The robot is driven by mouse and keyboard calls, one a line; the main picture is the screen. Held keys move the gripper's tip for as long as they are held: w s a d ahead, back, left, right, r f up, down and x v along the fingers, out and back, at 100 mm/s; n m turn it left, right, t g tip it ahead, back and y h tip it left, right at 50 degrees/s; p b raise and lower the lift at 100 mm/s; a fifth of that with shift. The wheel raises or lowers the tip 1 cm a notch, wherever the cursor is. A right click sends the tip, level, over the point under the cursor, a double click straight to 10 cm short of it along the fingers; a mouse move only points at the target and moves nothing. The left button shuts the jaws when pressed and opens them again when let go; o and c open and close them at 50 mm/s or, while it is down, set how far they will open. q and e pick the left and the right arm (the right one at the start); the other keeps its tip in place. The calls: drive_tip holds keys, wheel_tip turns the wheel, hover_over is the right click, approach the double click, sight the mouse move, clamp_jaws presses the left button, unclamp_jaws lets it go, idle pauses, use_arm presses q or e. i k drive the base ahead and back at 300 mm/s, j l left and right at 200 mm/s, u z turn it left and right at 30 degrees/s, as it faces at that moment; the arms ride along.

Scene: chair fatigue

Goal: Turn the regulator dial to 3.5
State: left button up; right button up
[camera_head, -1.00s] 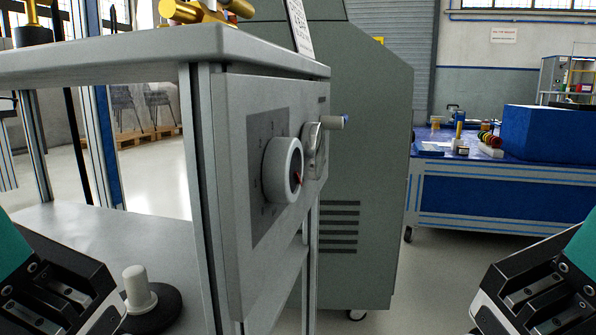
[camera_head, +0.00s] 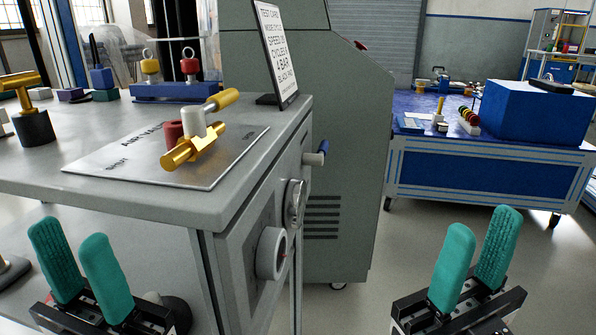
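The regulator dial (camera_head: 271,253) is a round light-grey knob on the front panel (camera_head: 240,262) of the grey bench, seen steeply from the side. A small red mark shows on its face; the scale numbers cannot be read. My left gripper (camera_head: 70,252) has two teal fingers standing apart, open and empty, left of the dial and in front of the bench. My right gripper (camera_head: 482,240) is also open and empty, well to the right of the dial over the floor. Neither gripper touches the dial.
A second round fitting (camera_head: 294,203) and a lever with a blue tip (camera_head: 318,154) sit farther along the panel. The bench top (camera_head: 130,197) carries a brass valve (camera_head: 195,143) and a sign card (camera_head: 277,50). A blue workbench (camera_head: 480,185) stands behind right. Floor between is free.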

sight(271, 255)
drive_tip(key=l+u, duration=0.1)
drive_tip(key=u, duration=0.25)
drive_tip(key=l+u, duration=0.1)
drive_tip(key=u, duration=0.3)
drive_tip(key=l+u, duration=0.15)
drive_tip(key=l, duration=0.25)
drive_tip(key=k+l+u, duration=0.15)
drive_tip(key=l, duration=0.25)
drive_tip(key=k+l+u, duration=0.15)
drive_tip(key=l, duration=0.2)
drive_tip(key=l+u, duration=0.15)
drive_tip(key=l, duration=0.25)
drive_tip(key=k+l, duration=0.1)
drive_tip(key=l, duration=0.15)
drive_tip(key=k+l, duration=0.15)
